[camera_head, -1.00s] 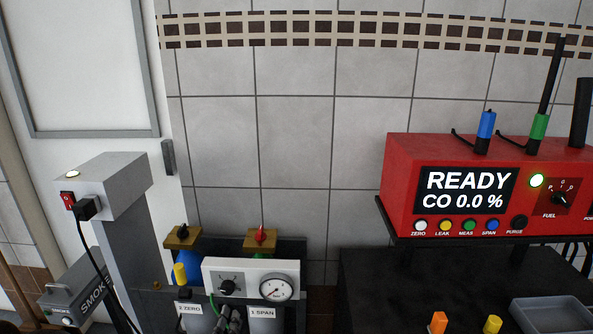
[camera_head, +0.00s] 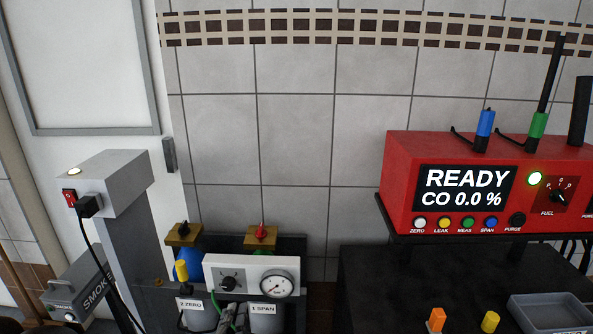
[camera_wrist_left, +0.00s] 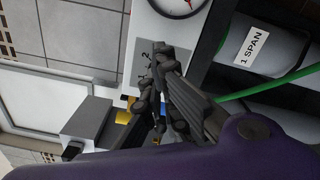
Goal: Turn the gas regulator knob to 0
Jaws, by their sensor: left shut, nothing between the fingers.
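The gas regulator is a white panel (camera_head: 252,267) low in the head view, with a black knob (camera_head: 228,283) on its left and a round gauge (camera_head: 276,285) on its right. The knob's pointer setting is too small to read. My left gripper (camera_head: 230,311) is shut and empty, just below and in front of the knob. In the left wrist view the dark fingers (camera_wrist_left: 154,72) lie over the panel's dial marks and hide most of the knob. The gauge (camera_wrist_left: 180,4) shows at the top edge there. My right gripper is not in view.
Brass valves with a black (camera_head: 183,229) and a red (camera_head: 262,231) handle stand behind the panel. A yellow-capped part (camera_head: 181,271) is close on its left. A green hose (camera_wrist_left: 265,82) runs near the gripper. A red analyser (camera_head: 450,150) stands at right.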

